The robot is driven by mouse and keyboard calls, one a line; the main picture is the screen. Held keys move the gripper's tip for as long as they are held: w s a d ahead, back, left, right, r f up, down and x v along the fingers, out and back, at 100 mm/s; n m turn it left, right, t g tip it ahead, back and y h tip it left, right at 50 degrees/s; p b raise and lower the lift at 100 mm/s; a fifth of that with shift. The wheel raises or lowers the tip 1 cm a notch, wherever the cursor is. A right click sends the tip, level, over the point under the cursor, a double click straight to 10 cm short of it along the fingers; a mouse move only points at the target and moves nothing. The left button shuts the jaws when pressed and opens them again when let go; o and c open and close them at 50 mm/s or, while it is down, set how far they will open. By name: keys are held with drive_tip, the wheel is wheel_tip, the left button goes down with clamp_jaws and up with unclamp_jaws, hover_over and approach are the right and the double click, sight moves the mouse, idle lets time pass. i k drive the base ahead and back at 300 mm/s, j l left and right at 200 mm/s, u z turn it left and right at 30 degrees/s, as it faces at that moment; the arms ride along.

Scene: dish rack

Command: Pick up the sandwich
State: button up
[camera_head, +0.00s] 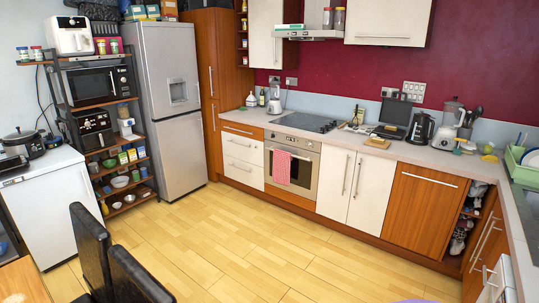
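I cannot make out a sandwich for certain in this view. A small yellow-brown flat item (377,143) lies on the counter in front of the dark laptop-like screen, too small to identify. My gripper is not in view.
The worktop (340,138) runs along the red wall to a dish rack (516,157) at the right. Dark chairs (130,275) and a wooden table corner (24,283) are at lower left. The wooden floor (240,240) is mostly clear.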

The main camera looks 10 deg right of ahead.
sight(376, 140)
drive_tip(key=i+z, duration=0.15)
drive_tip(key=i, duration=0.4)
drive_tip(key=i+z, duration=0.15)
drive_tip(key=i, duration=0.45)
drive_tip(key=i+z, duration=0.15)
drive_tip(key=i, duration=0.4)
drive_tip(key=i+j+z, duration=0.15)
drive_tip(key=i, duration=0.4)
drive_tip(key=i+l+z, duration=0.1)
drive_tip(key=i+z, duration=0.3)
drive_tip(key=i, duration=0.15)
drive_tip(key=i+j+z, duration=0.1)
drive_tip(key=i+z, duration=0.25)
drive_tip(key=i, duration=0.2)
drive_tip(key=i+j+z, duration=0.2)
drive_tip(key=i+z, duration=0.2)
drive_tip(key=i, duration=0.15)
drive_tip(key=i+j+z, duration=0.75)
drive_tip(key=i+j, duration=0.15)
